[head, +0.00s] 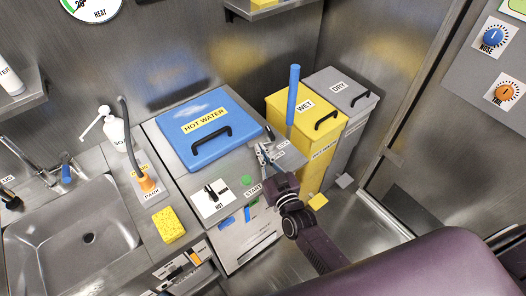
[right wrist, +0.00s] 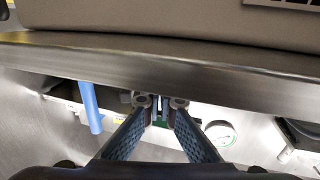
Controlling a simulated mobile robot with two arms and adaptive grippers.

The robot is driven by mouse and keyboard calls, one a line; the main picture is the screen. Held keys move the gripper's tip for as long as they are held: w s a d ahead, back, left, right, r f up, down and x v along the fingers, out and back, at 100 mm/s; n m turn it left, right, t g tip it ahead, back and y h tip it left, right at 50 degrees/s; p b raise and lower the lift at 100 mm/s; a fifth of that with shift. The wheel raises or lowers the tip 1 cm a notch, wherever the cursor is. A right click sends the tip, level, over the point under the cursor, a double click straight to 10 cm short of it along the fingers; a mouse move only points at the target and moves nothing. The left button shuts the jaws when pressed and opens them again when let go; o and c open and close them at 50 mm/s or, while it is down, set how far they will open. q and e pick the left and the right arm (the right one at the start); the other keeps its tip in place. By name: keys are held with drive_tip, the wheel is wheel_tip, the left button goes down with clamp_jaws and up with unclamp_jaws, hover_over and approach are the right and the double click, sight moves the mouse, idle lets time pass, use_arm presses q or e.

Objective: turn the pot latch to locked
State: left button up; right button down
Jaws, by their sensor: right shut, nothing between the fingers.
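The pot is the unit with the blue HOT WATER lid (head: 206,128), and its lid is down. Small labels, LOCK (head: 282,143) and one less readable, sit on the steel top at the lid's right. An upright blue bar (head: 293,95) rises beside these labels; a blue bar also shows in the right wrist view (right wrist: 91,107). I cannot tell whether it is the latch, and the latch's position is unclear. My right gripper (head: 262,151) is shut and empty, just left of the labels; its fingertips show in the right wrist view (right wrist: 160,103). My left gripper is out of view.
Right of the pot stand a yellow WET bin (head: 313,165) and a grey DRY bin (head: 355,125). A HOT knob (head: 211,196) and green START button (head: 246,181) lie in front of the lid. A sponge (head: 168,225) and sink (head: 75,235) are left.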

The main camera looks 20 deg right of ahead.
drive_tip(key=shift+w+a, duration=0.6)
drive_tip(key=shift+w, duration=0.2)
drive_tip(key=shift+w+a, duration=0.15)
drive_tip(key=shift+w, duration=0.55)
drive_tip(key=shift+a, duration=0.1)
